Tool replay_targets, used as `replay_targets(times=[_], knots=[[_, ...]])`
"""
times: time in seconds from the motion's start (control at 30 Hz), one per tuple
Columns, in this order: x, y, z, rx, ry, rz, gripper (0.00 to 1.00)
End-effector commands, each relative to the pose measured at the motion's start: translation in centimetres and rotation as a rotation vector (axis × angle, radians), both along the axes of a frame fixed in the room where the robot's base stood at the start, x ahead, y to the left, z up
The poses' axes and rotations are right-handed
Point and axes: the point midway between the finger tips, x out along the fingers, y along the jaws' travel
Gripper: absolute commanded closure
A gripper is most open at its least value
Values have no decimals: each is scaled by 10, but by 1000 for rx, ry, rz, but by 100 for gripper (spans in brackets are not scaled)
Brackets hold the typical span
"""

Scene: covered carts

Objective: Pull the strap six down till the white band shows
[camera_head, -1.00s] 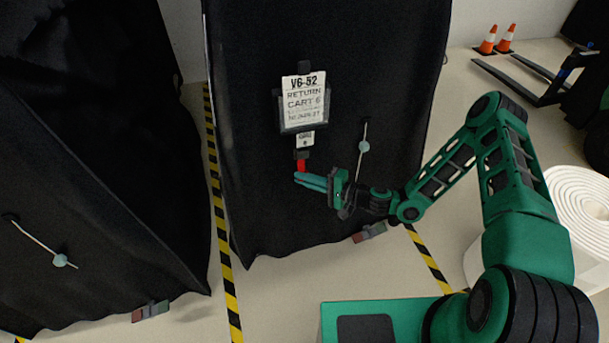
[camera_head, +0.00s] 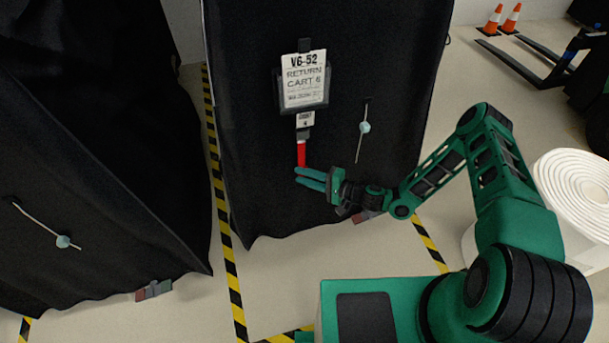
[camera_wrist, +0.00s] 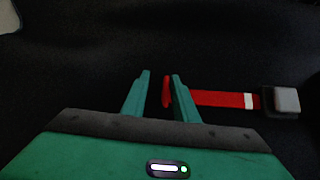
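The red strap (camera_head: 301,154) hangs below the label of return cart 6 (camera_head: 303,82) on the black cover. In the wrist view the red strap (camera_wrist: 220,98) runs left from a grey-and-black buckle (camera_wrist: 287,101). A white band (camera_wrist: 249,100) shows on the strap close to the buckle. My gripper (camera_head: 298,175) is at the strap's lower end, in front of the cover. In the wrist view my gripper's fingers (camera_wrist: 161,82) stand apart. The strap passes behind one finger, and its end shows in the gap beside that finger.
A toggle on a cord (camera_head: 365,127) hangs right of the strap. Another covered cart (camera_head: 100,150) stands at the left. Striped floor tape (camera_head: 227,240) runs between the carts. A white roll (camera_head: 580,200) stands at the right.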

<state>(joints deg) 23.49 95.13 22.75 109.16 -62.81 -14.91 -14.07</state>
Motion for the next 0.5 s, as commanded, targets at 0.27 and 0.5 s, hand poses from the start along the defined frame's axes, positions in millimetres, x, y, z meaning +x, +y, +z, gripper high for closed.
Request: replay_targets(times=[0.27,0.5], knots=[[0,-1,2,3,-2,-1,74],[-11,-25,6,3,-1,-3,74]])
